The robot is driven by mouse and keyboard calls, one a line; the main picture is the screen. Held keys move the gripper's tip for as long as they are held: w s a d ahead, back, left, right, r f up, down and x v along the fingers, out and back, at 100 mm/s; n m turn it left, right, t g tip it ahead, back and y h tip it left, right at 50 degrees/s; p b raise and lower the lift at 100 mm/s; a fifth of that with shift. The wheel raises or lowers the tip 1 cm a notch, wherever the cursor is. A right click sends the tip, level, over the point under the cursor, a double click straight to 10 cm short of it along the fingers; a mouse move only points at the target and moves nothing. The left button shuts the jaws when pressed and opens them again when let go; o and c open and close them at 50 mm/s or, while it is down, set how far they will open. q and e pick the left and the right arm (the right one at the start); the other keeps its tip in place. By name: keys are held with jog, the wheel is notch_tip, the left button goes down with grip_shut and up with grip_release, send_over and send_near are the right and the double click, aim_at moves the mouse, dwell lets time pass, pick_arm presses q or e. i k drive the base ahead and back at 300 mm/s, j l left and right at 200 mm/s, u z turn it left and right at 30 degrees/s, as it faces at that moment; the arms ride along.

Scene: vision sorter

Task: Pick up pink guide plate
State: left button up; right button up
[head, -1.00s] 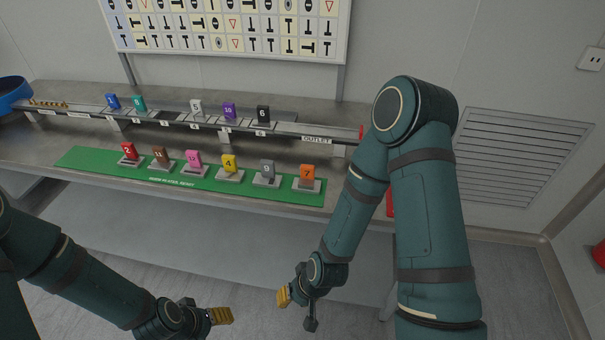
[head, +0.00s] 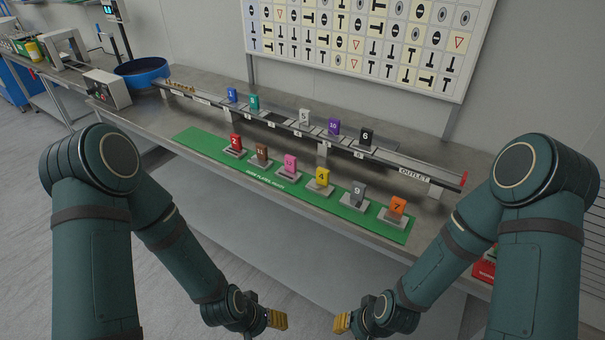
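The pink guide plate (head: 290,164) stands upright in a small grey holder on the green mat (head: 200,143) at the front of the bench. A brown plate (head: 262,154) is on its left and a yellow plate (head: 323,178) on its right. My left gripper (head: 278,320) and my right gripper (head: 342,322) are both low in front of the bench, apart from every plate. Their yellow fingertips face each other with a gap between the two hands. I cannot tell from this angle whether either is open or shut.
Red (head: 236,143), grey (head: 358,191) and orange (head: 397,207) plates share the mat. Behind it runs a rail (head: 400,172) with blue, teal, white, purple and black plates. A blue bowl (head: 142,72) stands at the left. The floor before the bench is clear.

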aim_at(289, 173)
jog(key=i+j, duration=0.3)
jog(key=i+j+z, duration=0.1)
jog(key=i+j, duration=0.2)
jog(key=j, duration=0.2)
jog(key=i+j, duration=0.25)
jog(key=j, duration=0.15)
